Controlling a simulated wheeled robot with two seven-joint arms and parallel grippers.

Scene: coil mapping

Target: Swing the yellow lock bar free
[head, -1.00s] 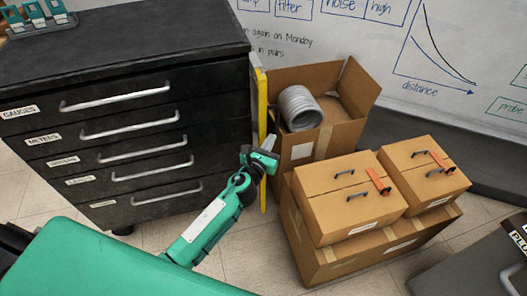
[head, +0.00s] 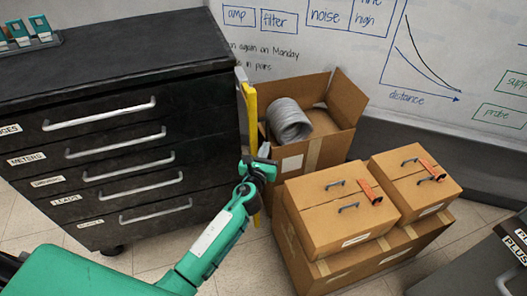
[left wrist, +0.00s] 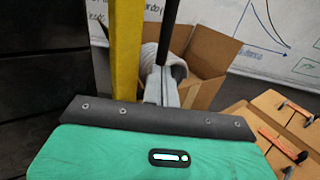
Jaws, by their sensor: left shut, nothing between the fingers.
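The yellow lock bar (head: 251,108) runs upright along the front right edge of the black drawer cabinet (head: 215,118). Its lower part is partly hidden behind my left gripper. In the left wrist view the yellow bar (left wrist: 126,48) rises just left of the fingers. My left gripper (head: 264,151) is shut and empty, at the bar's right side by the middle drawers. It shows in the left wrist view (left wrist: 161,84) close beside the bar; I cannot tell whether they touch. My right gripper is not in view.
An open cardboard box (head: 338,103) with a grey coil (head: 289,120) stands just right of the bar. Closed boxes (head: 330,205) with handles and orange straps sit on a larger carton (head: 335,270). A whiteboard (head: 420,60) stands behind. A dark cart edge (head: 470,262) is at lower right.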

